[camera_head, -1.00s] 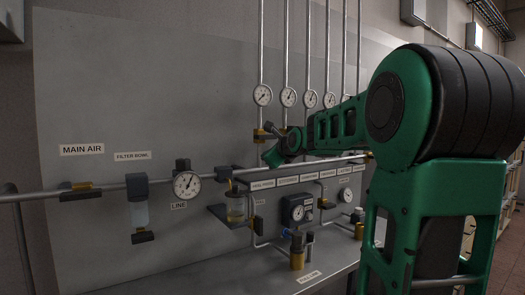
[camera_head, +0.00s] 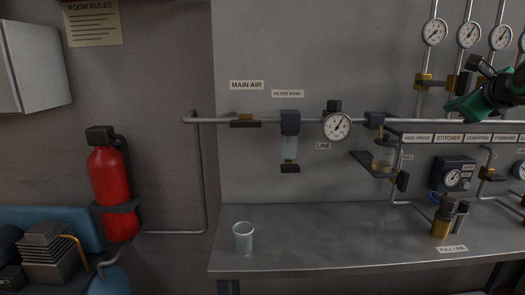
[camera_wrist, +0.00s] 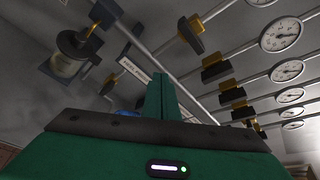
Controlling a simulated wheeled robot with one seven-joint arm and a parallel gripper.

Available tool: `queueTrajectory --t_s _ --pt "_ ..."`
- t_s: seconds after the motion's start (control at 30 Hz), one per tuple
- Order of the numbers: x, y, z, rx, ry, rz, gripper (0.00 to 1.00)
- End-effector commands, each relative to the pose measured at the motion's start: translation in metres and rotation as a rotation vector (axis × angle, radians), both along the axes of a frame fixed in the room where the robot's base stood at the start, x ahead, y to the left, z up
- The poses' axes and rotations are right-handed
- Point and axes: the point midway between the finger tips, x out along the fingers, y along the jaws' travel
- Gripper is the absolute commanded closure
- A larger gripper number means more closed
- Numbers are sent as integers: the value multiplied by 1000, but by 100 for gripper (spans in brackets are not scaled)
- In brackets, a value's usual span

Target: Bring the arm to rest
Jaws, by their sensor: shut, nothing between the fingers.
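My gripper (camera_head: 466,104) shows at the right edge of the head view, in front of the wall panel and close to the yellow-and-black valves on the upright pipes. Whether it touches the pipe cannot be told. Most of my arm is outside the head view. In the wrist view the green fingers of my gripper (camera_wrist: 160,97) are together with nothing between them. Valves and gauges show beyond them.
A horizontal air pipe (camera_head: 220,120) carries a line gauge (camera_head: 337,126), a filter bowl (camera_head: 290,148) and a lubricator bowl (camera_head: 384,157). A clear cup (camera_head: 243,238) stands on the grey bench (camera_head: 330,230). A red fire extinguisher (camera_head: 111,190) is at left. The bench middle is clear.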

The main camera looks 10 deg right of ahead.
Motion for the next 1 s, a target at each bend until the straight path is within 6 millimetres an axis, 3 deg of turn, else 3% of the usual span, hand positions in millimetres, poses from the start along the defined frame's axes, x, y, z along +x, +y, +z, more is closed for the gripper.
queueTrajectory --t_s 0.27,0.6,0.8,1.0 --pt "-46 34 -107 -336 409 236 100" --pt "-144 89 -228 -717 861 780 100" --pt "-214 123 -283 -880 1022 1200 100" --pt "-278 151 -317 -974 1070 1590 100"
